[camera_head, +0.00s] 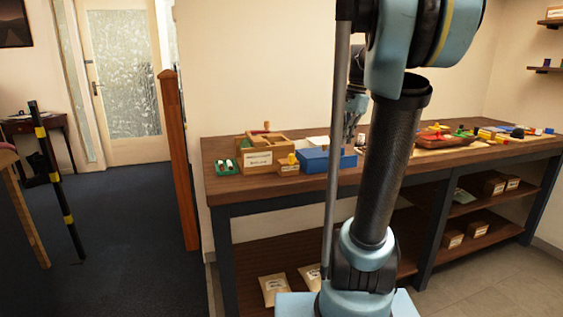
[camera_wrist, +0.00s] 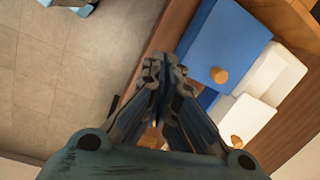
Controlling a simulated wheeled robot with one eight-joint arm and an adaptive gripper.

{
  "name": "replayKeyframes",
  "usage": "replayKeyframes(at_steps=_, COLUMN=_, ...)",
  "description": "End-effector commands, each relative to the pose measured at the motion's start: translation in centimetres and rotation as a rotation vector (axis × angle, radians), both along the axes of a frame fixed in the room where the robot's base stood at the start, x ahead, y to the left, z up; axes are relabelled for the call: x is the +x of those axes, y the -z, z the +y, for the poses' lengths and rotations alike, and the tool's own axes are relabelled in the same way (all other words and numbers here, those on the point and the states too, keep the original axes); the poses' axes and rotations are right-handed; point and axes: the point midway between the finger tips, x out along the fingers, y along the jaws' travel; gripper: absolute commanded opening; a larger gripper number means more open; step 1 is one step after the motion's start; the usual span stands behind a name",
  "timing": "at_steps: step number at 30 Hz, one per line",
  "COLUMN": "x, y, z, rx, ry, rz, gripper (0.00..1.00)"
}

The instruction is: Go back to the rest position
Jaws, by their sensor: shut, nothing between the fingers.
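My gripper (camera_wrist: 160,68) is shut and empty in the wrist view, pointing down near the bench's front edge. A blue box (camera_wrist: 225,42) with a round wooden knob lies to the right of its fingertips. In the head view, my arm stands in front of the bench and hides part of it. The gripper shows only in small part there, behind my arm, right of the blue box (camera_head: 318,160). I cannot tell its exact height above the bench top.
A wooden post (camera_head: 180,160) stands left of the bench. A striped black pole (camera_head: 58,185) stands further left. The dark carpet between them is clear.

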Motion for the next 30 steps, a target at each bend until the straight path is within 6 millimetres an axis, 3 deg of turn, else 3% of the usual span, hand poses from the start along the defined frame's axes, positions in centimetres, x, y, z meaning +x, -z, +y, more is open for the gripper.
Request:
replayKeyframes(at_steps=3, x=-3.3, y=2.4, z=1.2, rx=-0.026, ry=-0.124, rz=-0.037, gripper=0.0)
replayKeyframes(at_steps=11, x=-9.8, y=8.3, z=2.9, rx=-0.09, ry=-0.402, rz=-0.11, gripper=0.0)
replayKeyframes(at_steps=18, x=-15.3, y=14.6, z=3.9, rx=-0.154, ry=-0.663, rz=-0.172, gripper=0.0)
replayKeyframes(at_steps=24, x=-19.1, y=20.0, z=4.2, rx=-0.207, ry=-0.864, rz=-0.213, gripper=0.0)
replayKeyframes(at_steps=30, x=-21.0, y=23.3, z=4.3, rx=-0.242, ry=-0.984, rz=-0.234, gripper=0.0)
